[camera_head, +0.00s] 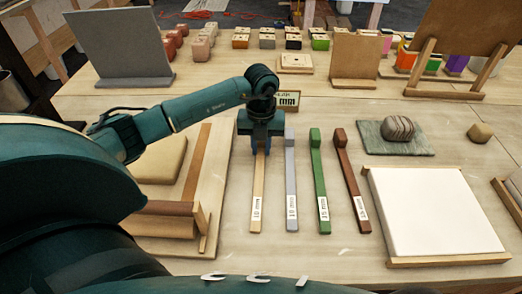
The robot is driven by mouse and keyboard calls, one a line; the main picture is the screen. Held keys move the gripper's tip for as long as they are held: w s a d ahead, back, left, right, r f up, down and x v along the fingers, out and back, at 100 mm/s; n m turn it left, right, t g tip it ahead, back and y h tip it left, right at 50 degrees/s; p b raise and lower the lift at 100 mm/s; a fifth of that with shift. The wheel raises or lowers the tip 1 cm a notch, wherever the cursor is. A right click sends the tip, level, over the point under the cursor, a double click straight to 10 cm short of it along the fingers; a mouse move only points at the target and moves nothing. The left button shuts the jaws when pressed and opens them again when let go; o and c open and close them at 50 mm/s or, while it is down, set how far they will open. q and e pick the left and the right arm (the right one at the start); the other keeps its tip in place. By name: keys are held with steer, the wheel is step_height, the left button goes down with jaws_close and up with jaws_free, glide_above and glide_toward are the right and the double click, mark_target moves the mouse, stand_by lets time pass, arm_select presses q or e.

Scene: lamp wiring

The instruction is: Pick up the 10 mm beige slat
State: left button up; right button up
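The beige slat (258,190) lies lengthwise on the table, leftmost in a row of slats, with a "10 mm" label at its near end. My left gripper (260,148) points down over the far end of this slat and hides that end. I cannot tell whether its fingers touch the slat or how far apart they are. My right gripper is not in view.
A grey slat (291,185), a green slat (319,180) and a brown slat (349,180) lie just to the right. A wooden tray (222,170) is close on the left. A white panel (430,210) and a stone on a slate (375,140) are further right.

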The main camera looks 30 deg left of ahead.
arm_select(q)
jaws_close()
steer(key=shift+r, duration=0.1)
